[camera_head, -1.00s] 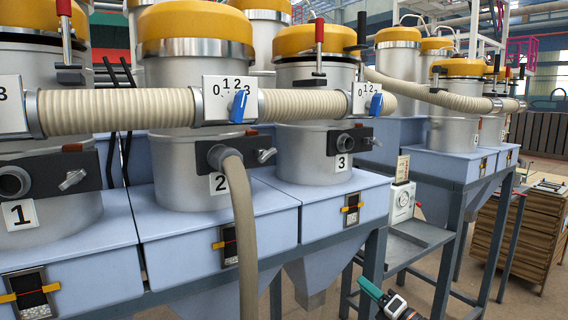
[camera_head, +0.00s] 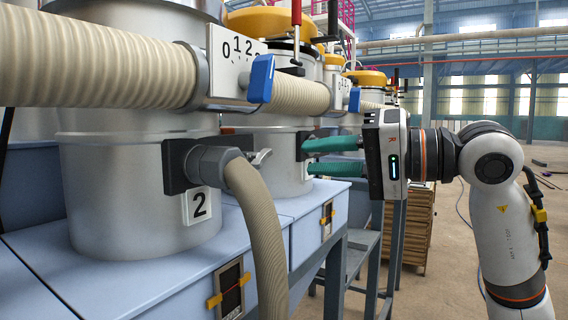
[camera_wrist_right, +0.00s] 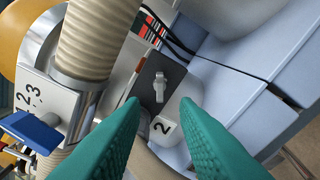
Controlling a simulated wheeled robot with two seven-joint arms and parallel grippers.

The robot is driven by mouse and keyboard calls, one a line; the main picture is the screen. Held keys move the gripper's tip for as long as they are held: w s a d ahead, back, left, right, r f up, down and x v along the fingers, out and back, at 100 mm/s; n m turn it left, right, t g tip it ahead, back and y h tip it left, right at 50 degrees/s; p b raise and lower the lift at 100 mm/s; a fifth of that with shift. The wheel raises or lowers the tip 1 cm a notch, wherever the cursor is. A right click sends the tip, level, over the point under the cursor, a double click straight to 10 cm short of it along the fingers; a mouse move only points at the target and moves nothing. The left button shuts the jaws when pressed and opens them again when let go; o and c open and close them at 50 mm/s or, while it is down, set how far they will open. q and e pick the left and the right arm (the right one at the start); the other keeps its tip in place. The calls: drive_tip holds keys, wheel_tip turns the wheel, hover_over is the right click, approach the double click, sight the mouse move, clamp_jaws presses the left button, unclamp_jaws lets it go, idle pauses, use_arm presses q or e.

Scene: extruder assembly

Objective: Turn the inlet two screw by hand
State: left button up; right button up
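The inlet two screw (camera_head: 261,158) is a small grey wing screw on the dark inlet block (camera_head: 178,168) of the drum with the "2" plate (camera_head: 200,205). The right wrist view shows the screw (camera_wrist_right: 160,86) on its dark block, ahead of and between the fingertips. A beige hose (camera_head: 258,220) is fitted to the inlet beside the screw. My right gripper (camera_head: 308,157) is open, with green fingers pointing left toward the screw, apart from it. Its fingers show empty in the right wrist view (camera_wrist_right: 160,108). My left gripper is out of view.
A thick ribbed pipe (camera_head: 100,75) runs above the inlet, with a dial plate (camera_head: 236,60) and blue handle (camera_head: 261,78). Another drum (camera_head: 262,150) stands behind. Open floor lies to the right.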

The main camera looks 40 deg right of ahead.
sight(264, 159)
drive_tip(key=p+x, duration=0.4)
drive_tip(key=x, duration=0.3)
drive_tip(key=shift+w+r+p, duration=0.15)
drive_tip(key=shift+p, duration=0.25)
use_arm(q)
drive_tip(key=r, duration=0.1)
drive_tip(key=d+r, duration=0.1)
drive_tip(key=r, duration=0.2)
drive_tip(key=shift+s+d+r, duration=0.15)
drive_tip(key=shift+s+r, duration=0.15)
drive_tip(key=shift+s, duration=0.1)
use_arm(e)
drive_tip(key=shift+w+a, duration=0.1)
drive_tip(key=shift+w, duration=0.05)
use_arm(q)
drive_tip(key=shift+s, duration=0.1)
use_arm(e)
drive_tip(key=shift+c, duration=0.5)
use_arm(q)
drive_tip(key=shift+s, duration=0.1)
use_arm(e)
clamp_jaws()
